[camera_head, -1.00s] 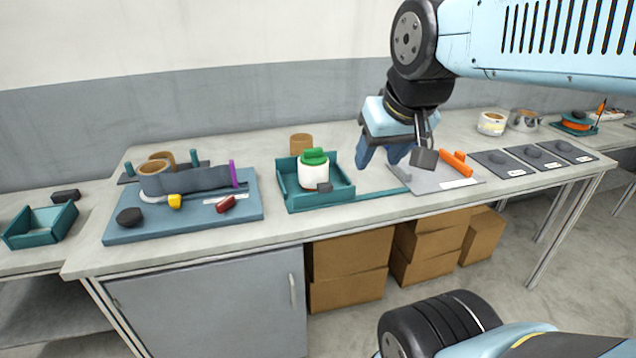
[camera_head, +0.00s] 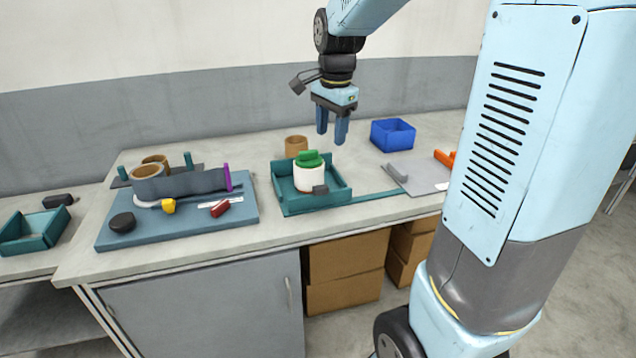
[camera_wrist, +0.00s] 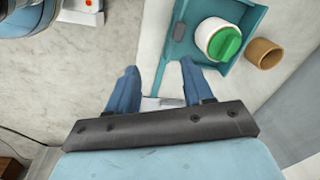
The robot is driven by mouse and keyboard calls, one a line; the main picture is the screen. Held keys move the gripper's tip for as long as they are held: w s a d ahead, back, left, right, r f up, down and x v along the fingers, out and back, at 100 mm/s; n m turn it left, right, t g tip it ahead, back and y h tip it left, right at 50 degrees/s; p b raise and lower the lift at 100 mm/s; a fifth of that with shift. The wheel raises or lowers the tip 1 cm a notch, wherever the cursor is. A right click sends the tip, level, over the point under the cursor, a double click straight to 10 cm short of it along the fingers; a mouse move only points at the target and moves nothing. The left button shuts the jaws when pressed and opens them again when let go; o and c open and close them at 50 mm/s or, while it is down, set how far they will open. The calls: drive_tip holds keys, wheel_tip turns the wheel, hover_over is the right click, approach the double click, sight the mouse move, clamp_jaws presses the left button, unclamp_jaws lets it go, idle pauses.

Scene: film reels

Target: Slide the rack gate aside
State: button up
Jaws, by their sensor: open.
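A teal rack tray (camera_head: 280,194) stands on the bench and holds a white jar (camera_head: 308,178) with a green lid. A small dark grey block (camera_head: 320,190) sits at the tray's front side, apparently the gate's grip; it also shows in the wrist view (camera_wrist: 179,31). A flat teal rail (camera_head: 372,196) runs right from the tray's front. The gate's exact outline is hard to tell. My gripper (camera_head: 332,128) is open and empty, fingers pointing down, raised above the bench near the tray's back right. In the wrist view its fingers (camera_wrist: 158,88) are apart, with the tray beyond them.
A brown cup (camera_head: 296,146) stands behind the tray. A blue bin (camera_head: 393,134) and a grey plate (camera_head: 428,176) with a grey block lie to the right. A blue board (camera_head: 112,236) with several items is at left. My arm hides the bench's right part.

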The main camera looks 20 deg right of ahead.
sight(320, 186)
drive_tip(key=w+f+m+g, duration=0.1)
drive_tip(key=w+f+m, duration=0.45)
drive_tip(key=w, duration=0.25)
drive_tip(key=shift+n, duration=0.35)
wheel_tip(320, 186, down, 14)
drive_tip(key=shift+s+f, duration=0.1)
drive_tip(key=shift+c, duration=0.2)
clamp_jaws()
